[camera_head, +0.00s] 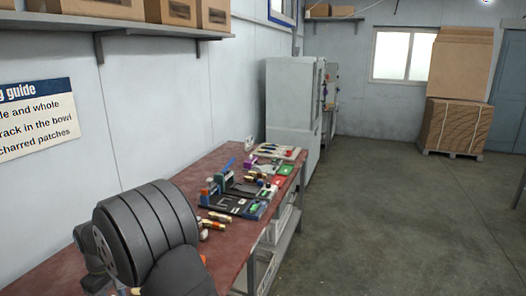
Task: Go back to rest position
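Large dark grey rounded parts of my arm fill the lower left of the head view, in front of the reddish workbench (228,240). I cannot make out my gripper's fingers in this view. On the bench stands a small press-like device in blue and green (213,190). A dark board with cut-outs (228,204) lies at its foot. Several small wooden and red pieces (214,222) lie in front of the board, close beside my arm in the picture. They are too small to name surely.
A light tray with several tools (275,152) lies at the bench's far end. A grey cabinet (290,100) stands beyond. A wall shelf with boxes (130,27) hangs above. Stacked cartons (452,125) stand by the back wall. The floor (390,220) at right is largely clear.

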